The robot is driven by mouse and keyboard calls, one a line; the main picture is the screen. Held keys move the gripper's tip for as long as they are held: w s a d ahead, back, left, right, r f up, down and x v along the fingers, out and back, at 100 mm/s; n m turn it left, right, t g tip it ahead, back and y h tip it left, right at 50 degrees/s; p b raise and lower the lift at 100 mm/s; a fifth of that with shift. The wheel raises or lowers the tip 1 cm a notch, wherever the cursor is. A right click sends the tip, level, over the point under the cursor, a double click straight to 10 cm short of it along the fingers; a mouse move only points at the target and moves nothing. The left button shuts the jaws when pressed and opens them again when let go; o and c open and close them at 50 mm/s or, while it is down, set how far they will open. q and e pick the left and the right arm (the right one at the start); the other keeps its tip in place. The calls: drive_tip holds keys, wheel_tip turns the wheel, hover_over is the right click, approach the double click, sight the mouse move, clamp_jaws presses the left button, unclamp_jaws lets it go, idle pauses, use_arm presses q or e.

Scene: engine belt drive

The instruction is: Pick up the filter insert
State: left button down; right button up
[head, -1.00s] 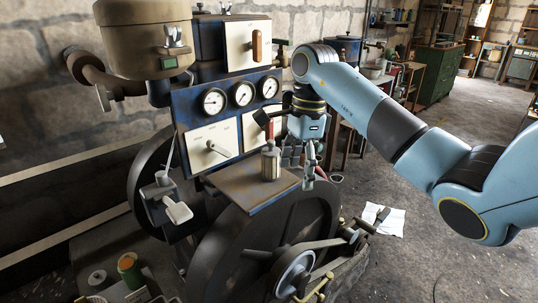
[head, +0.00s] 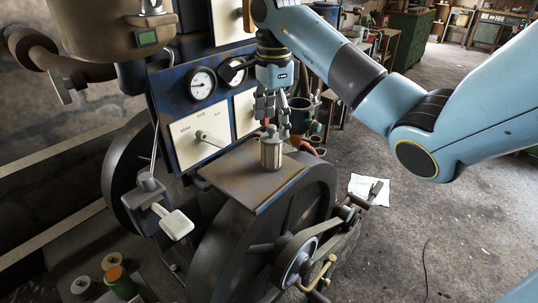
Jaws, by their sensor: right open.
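A small grey metal cylinder (head: 271,152) with a narrow top stands upright on the flat plate (head: 245,180) of the engine; it looks like the filter insert. My right gripper (head: 271,122) points down directly over it, fingers open. Its fingertips are close to the cylinder's top; I cannot tell whether they touch. The fingers partly cover the background behind the top. My left gripper is not in view.
The blue panel with gauges (head: 203,84) and a lever (head: 210,140) stands behind the plate. A large dark wheel (head: 300,205) is at the front right. Green and orange cylinders (head: 118,280) stand at the lower left. The floor at right is mostly clear.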

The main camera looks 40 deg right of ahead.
sight(271, 137)
wheel_tip(271, 137, down, 3)
drive_tip(key=shift+w+f, duration=0.1)
drive_tip(key=f, duration=0.2)
drive_tip(key=f+p, duration=0.1)
drive_tip(key=f, duration=0.1)
drive_tip(key=shift+w+a+f, duration=0.1)
drive_tip(key=shift+w+f, duration=0.05)
drive_tip(key=shift+w, duration=0.05)
drive_tip(key=shift+f, duration=0.55)
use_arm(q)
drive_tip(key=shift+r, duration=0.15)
use_arm(e)
drive_tip(key=c, duration=1.3)
